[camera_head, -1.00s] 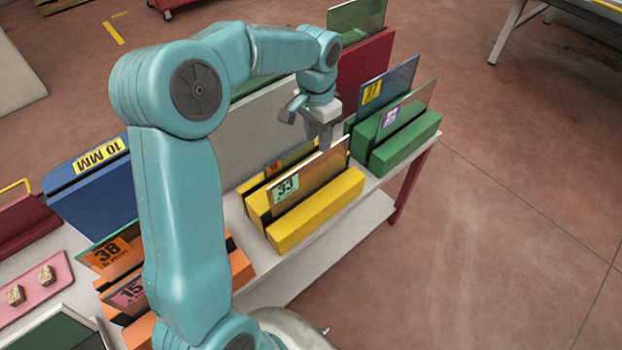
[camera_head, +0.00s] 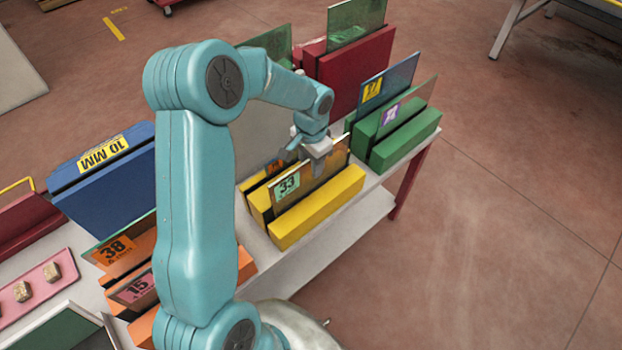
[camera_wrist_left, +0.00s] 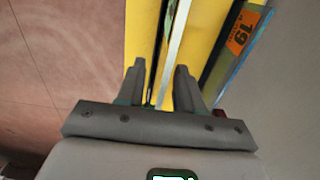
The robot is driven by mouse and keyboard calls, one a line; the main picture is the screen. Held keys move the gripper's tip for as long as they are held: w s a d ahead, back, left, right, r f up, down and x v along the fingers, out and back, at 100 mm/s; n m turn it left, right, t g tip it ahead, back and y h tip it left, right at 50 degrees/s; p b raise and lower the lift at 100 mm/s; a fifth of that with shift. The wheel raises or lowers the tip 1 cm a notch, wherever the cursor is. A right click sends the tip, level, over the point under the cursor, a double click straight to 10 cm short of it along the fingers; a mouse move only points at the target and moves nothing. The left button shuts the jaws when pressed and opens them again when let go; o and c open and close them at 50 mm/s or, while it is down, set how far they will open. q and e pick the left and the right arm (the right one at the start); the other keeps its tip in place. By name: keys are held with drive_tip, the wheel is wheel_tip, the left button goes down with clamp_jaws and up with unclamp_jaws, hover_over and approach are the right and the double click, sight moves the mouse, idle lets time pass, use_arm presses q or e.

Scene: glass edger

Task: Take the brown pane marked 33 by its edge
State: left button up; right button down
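The brown pane (camera_head: 325,183) with a green label marked 33 stands on edge in a slot of the yellow rack (camera_head: 318,212). My left gripper (camera_head: 316,167) is down at its upper edge. In the left wrist view the pane's pale edge (camera_wrist_left: 178,45) runs between the two fingers of my left gripper (camera_wrist_left: 161,72). The fingers are apart, with a gap on each side of the pane. Part of the pane is hidden behind the gripper in the head view. My right gripper is not in view.
Another pane with an orange label marked 19 (camera_wrist_left: 243,35) stands close behind in the same yellow rack. A green rack (camera_head: 395,143) with two panes is to the right. Orange and blue racks (camera_head: 108,183) are to the left.

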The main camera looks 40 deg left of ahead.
sight(311, 181)
use_arm(q)
wheel_tip(311, 181, down, 2)
drive_tip(key=shift+f, duration=0.25)
drive_tip(key=c, duration=0.5)
clamp_jaws()
drive_tip(key=shift+w+r, duration=0.1)
drive_tip(key=shift+w, duration=0.05)
idle(0.7)
